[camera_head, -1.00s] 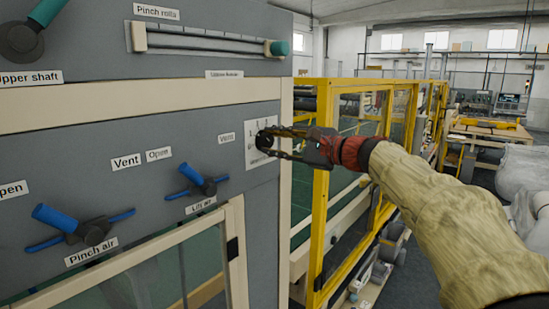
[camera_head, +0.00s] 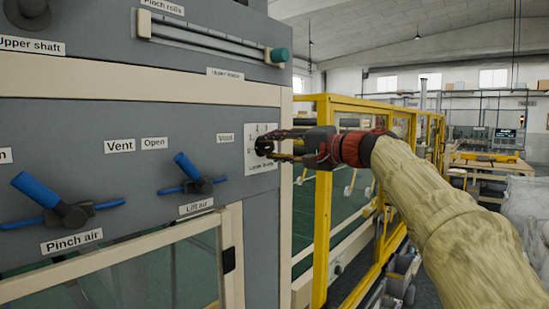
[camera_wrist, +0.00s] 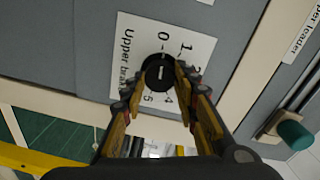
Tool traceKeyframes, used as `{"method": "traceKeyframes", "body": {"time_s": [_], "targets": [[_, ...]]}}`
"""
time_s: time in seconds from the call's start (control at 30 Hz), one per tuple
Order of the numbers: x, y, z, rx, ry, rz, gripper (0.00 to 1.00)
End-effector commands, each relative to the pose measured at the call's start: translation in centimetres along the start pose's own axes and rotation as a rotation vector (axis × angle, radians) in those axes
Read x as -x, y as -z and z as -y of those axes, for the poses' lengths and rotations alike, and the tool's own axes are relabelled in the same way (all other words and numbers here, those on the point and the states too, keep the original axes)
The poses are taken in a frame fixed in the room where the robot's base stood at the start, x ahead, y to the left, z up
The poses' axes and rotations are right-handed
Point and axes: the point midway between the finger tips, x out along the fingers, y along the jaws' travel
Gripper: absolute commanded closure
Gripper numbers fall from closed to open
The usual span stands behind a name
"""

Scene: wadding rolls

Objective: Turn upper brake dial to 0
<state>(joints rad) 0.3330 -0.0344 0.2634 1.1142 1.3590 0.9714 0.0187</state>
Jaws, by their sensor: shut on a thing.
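The upper brake dial (camera_wrist: 156,76) is a small round black knob with a white line, on a white plate (camera_wrist: 127,40) printed with numbers. In the wrist view the line runs roughly up and down, with the 0 just above the dial; I cannot tell which end is the pointer. My gripper (camera_wrist: 158,82) is shut on the dial, one finger at each side. In the head view the dial (camera_head: 262,146) is partly hidden by my gripper (camera_head: 270,146), which comes from the right.
The grey panel also carries the blue Lift air handle (camera_head: 186,166) and Pinch air handle (camera_head: 40,194) to the left. A slider with a teal knob (camera_head: 280,55) is above. A yellow guard frame (camera_head: 322,205) stands close at the right, below my arm.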

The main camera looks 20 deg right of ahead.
Motion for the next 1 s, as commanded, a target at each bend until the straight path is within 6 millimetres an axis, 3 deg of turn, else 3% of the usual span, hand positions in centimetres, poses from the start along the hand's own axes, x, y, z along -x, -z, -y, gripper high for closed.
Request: {"method": "traceKeyframes", "body": {"time_s": [0.77, 0.8, 1.0], "targets": [[-0.06, -0.05, -0.19, 0.099, -0.002, -0.002, 0.95], [-0.06, -0.05, -0.19, 0.098, -0.002, -0.002, 0.68], [-0.04, -0.04, -0.12, 0.098, -0.001, -0.003, 0.57]]}}
